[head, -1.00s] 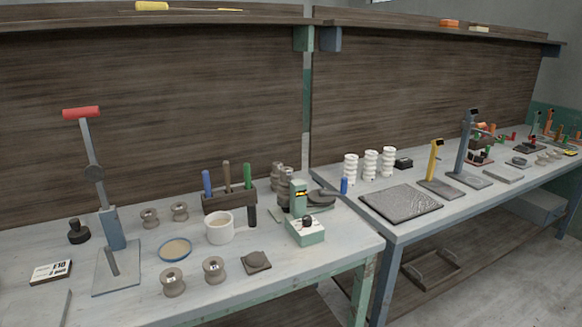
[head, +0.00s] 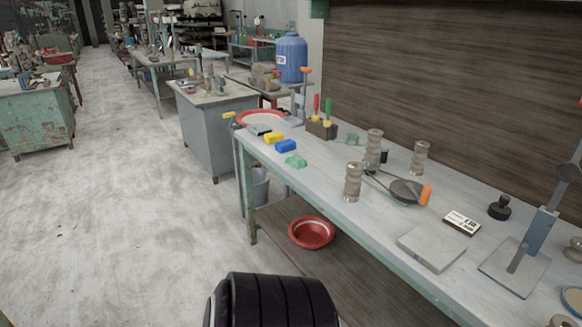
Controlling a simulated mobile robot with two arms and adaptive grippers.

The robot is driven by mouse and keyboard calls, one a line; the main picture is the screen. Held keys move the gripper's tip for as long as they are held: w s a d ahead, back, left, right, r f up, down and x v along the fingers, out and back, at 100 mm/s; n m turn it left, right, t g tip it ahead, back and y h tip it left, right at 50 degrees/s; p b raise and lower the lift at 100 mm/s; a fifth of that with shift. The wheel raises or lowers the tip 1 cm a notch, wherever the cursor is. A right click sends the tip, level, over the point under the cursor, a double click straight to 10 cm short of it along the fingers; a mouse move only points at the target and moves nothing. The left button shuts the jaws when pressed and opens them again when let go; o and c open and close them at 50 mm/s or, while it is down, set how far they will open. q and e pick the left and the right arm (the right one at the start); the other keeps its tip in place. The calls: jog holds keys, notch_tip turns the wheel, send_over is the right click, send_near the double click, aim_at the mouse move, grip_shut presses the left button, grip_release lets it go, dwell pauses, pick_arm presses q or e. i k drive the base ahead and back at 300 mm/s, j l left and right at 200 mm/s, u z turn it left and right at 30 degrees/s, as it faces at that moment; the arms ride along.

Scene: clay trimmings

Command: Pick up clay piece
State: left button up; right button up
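Small lumps that may be clay lie at the left end of the near workbench (head: 340,208): a yellow block (head: 274,138), a blue block (head: 286,146) and a flattened green piece (head: 296,161). I cannot tell for sure which of them is clay. The green piece lies nearest the bench's front edge, apart from the blue block. Neither of my grippers is in view. A black ribbed part of mine shows at the bottom.
Ribbed grey cylinders (head: 353,182), an orange-handled round tool (head: 405,191), a white box (head: 462,223) and a grey slab (head: 431,248) stand on the bench. A red basin (head: 312,233) sits on its lower shelf. Open floor (head: 110,200) lies at the left.

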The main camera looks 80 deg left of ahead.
aim_at(354, 171)
jog(key=u, duration=2.15)
jog(key=i+l+u, duration=0.15)
jog(key=l+u, duration=0.2)
jog(key=i+l+u, duration=0.1)
jog(key=l+u, duration=0.2)
jog(key=l, duration=0.2)
jog(key=l+u, duration=0.35)
jog(key=i+l, duration=0.05)
jog(key=l, duration=0.1)
